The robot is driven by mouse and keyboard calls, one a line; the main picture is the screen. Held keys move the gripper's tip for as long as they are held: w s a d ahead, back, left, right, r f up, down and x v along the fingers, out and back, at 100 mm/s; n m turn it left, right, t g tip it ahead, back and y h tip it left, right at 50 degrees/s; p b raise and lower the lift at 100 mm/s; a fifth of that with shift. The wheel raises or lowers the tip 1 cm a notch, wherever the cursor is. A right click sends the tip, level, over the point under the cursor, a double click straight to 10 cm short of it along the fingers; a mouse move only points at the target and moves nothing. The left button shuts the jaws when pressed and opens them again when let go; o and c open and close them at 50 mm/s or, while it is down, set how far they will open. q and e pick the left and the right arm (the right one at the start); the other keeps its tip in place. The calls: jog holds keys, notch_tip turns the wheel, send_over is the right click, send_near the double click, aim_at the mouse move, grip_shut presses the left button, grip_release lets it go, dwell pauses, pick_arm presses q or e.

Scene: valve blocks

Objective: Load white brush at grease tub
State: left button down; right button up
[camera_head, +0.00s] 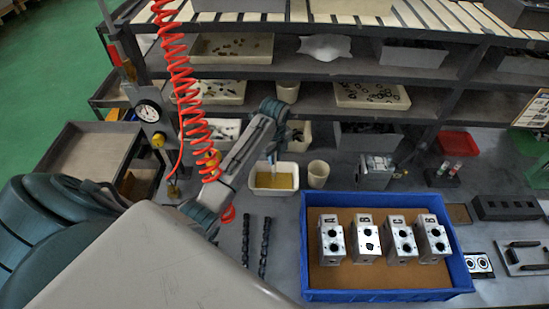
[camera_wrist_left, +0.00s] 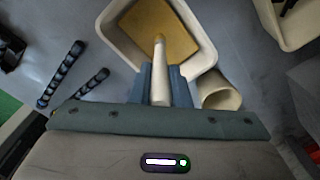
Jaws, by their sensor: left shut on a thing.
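My left gripper (camera_head: 272,155) is above the grease tub (camera_head: 254,186), a white tub with yellow-brown grease in it. In the left wrist view the gripper (camera_wrist_left: 160,88) is shut on the white brush (camera_wrist_left: 159,68), a pale rod between its fingers. The brush points at the grease (camera_wrist_left: 150,22), its far end overlapping the near part of the tub (camera_wrist_left: 107,40). I cannot tell whether the tip touches the grease. In the head view the brush is small and partly hidden by the gripper. My right gripper is not in view.
A cream cup (camera_head: 318,174) stands just right of the tub. Two dark spiral rods (camera_head: 264,247) lie in front. A blue tray (camera_head: 390,295) with several lettered valve blocks is at the right front. A red coiled hose (camera_head: 180,75) hangs beside my left arm. Shelves stand behind.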

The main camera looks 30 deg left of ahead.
pick_arm(q)
jog(key=shift+r, duration=3)
